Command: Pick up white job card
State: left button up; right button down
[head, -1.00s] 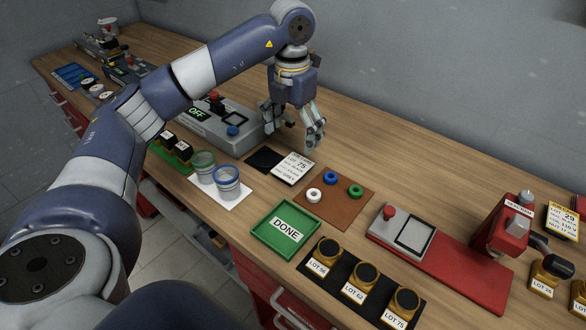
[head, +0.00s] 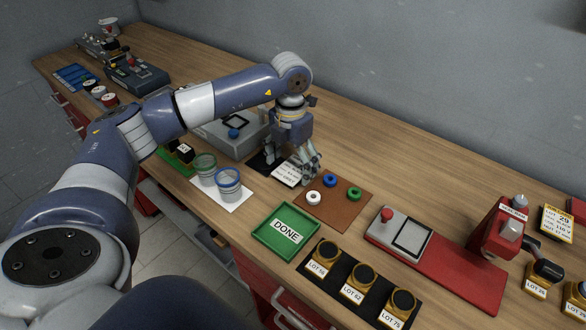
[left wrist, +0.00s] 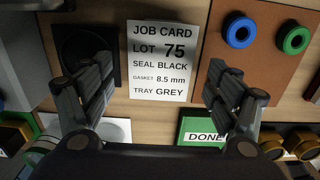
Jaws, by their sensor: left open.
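The white job card (left wrist: 162,62) lies flat on the wooden bench and reads LOT 75, SEAL BLACK, GASKET 8.5 mm, TRAY GREY. In the head view the job card (head: 287,174) is partly hidden by my left gripper (head: 296,176). In the left wrist view my left gripper (left wrist: 160,100) is open and empty, with one finger on each side of the card. The fingers are above the bench, and I cannot tell their exact height. My right gripper is not in view.
A black pad (left wrist: 85,50) lies left of the card. A brown mat (head: 345,210) with white, blue and green rings lies right of it. A green DONE tray (head: 262,238), two jars on a white sheet (head: 238,204) and a grey machine (head: 220,142) are close by.

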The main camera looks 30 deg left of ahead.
pick_arm(q)
jog(key=shift+f, duration=0.25)
dwell(0.4)
jog(key=c, duration=0.9)
